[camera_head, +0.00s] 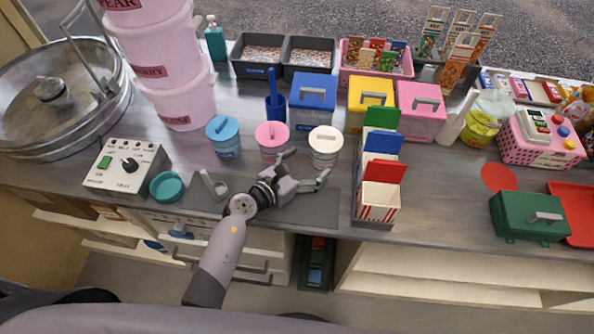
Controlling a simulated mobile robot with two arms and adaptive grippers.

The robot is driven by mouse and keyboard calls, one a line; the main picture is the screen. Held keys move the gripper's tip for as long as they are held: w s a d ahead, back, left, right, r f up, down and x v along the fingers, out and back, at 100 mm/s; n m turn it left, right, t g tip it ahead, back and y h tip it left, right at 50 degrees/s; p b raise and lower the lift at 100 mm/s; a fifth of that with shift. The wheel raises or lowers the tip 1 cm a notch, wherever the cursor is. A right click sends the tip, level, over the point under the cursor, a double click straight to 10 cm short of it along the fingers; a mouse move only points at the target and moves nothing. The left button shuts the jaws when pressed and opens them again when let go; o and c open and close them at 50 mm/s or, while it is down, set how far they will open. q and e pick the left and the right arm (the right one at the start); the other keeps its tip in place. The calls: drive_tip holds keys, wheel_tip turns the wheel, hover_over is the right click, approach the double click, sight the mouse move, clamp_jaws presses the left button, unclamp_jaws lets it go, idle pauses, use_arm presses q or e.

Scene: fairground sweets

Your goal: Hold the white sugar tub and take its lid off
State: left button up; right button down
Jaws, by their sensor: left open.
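The white sugar tub (324,157) stands upright on the counter, at the right end of a short row of tubs. Its white lid (326,138) is on and has a small bar handle on top. My left gripper (309,164) is open and empty, just in front of the tub. Its fingers spread toward the tub, one at the left and one at the right. I cannot tell whether either finger touches it. My right gripper is out of view.
Pink (271,141) and blue (224,137) lidded tubs stand to the left. A holder of striped cartons (379,199) stands close on the right. Blue (313,92), yellow (368,93) and pink boxes (421,108) stand behind. A grey handled piece (213,186) lies left of my gripper.

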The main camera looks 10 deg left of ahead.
sight(315, 158)
use_arm(q)
drive_tip(key=x, duration=0.5)
drive_tip(key=shift+b, duration=0.4)
drive_tip(key=shift+w+d+f, duration=0.15)
drive_tip(key=shift+w+d, duration=0.1)
drive_tip(key=shift+w, duration=0.25)
drive_tip(key=shift+w+d, duration=0.15)
drive_tip(key=c, duration=0.7)
drive_tip(key=shift+c, duration=0.3)
drive_tip(key=shift+r+p, duration=0.55)
drive_tip(key=shift+r, duration=0.2)
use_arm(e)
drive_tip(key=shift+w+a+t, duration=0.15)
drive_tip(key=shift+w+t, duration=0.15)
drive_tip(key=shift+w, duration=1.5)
use_arm(q)
drive_tip(key=shift+w, duration=0.1)
